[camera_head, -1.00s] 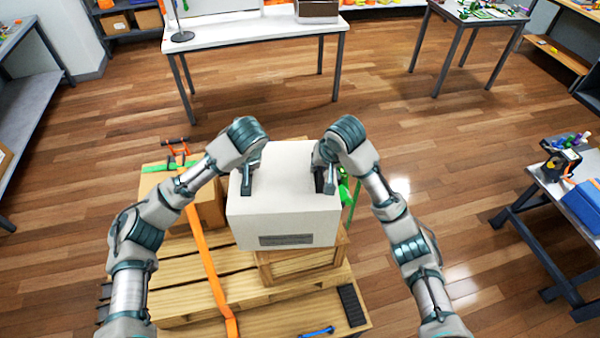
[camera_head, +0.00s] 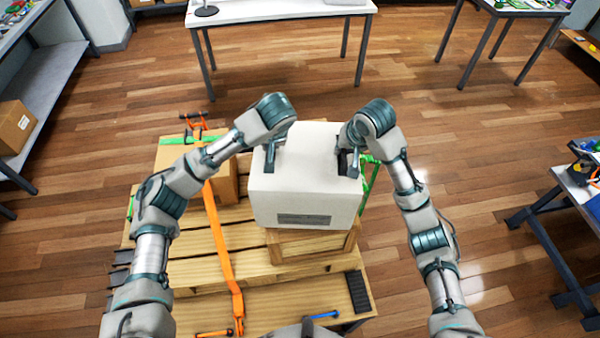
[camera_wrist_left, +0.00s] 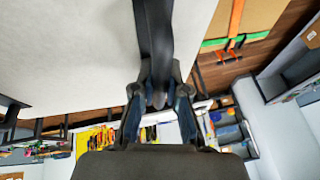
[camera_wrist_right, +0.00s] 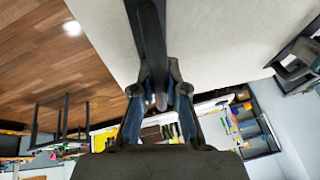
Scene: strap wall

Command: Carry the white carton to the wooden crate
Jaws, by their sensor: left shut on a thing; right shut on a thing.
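The white carton (camera_head: 306,180) is held between my two grippers in the head view, upright, with a grey label on its near face. My left gripper (camera_head: 269,158) is shut on a dark handle at its left side. My right gripper (camera_head: 348,162) is shut on a dark handle at its right side. The carton also fills much of the left wrist view (camera_wrist_left: 60,50) and the right wrist view (camera_wrist_right: 220,40). The wooden crate (camera_head: 318,245) stands on the pallet below the carton, its upper part hidden. I cannot tell whether the carton touches it.
A wooden pallet (camera_head: 185,275) lies below, with a brown box (camera_head: 172,158) at its left, crossed by an orange strap (camera_head: 220,250). Green straps (camera_head: 370,172) show right of the carton. A white table (camera_head: 270,17) stands behind; another table (camera_head: 578,188) is at right. Floor between is clear.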

